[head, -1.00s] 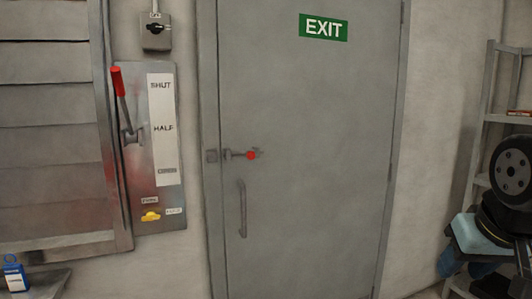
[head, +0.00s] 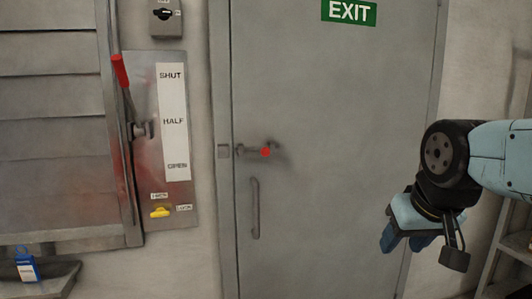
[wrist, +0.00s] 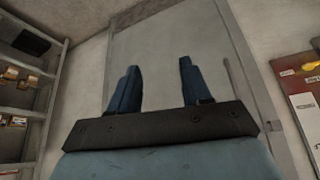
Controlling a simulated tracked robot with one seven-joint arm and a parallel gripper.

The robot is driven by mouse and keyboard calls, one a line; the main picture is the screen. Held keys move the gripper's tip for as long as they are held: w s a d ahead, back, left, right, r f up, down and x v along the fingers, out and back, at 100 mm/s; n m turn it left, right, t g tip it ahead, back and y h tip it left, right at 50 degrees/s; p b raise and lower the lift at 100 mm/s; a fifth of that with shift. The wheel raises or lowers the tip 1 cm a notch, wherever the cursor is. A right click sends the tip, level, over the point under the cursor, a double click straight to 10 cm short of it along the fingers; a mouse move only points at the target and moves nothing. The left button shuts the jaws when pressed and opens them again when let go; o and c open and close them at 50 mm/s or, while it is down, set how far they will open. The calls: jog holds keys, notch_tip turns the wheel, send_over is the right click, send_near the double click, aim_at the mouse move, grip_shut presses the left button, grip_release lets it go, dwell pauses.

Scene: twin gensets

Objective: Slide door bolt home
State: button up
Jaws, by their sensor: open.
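The door bolt (head: 252,151) is a short grey rod with a red knob (head: 265,152), on the left side of the grey door (head: 340,130). A square keeper (head: 223,151) sits on the frame to its left, with a gap visible between them. My gripper (head: 388,240) is in front of the door's lower right part, well right of the bolt and apart from it. In the wrist view its two blue fingers (wrist: 157,88) are spread apart with nothing between them. The bolt cannot be made out in the wrist view.
A vertical pull handle (head: 255,208) is below the bolt. Left of the door is a lever panel (head: 150,190) with a raised red-handled lever (head: 121,72) and a yellow knob. A blue tagged padlock (head: 26,264) is on a ledge at lower left. Shelving (wrist: 35,75) stands beside the door.

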jog(key=shift+o, duration=0.8)
jog(key=shift+w, duration=0.4)
jog(key=n+t+y, duration=0.3)
jog(key=t+y, duration=0.3)
jog(key=t, duration=1)
send_near(266, 153)
jog(key=x, duration=1.1)
jog(key=shift+c, duration=0.4)
grip_shut()
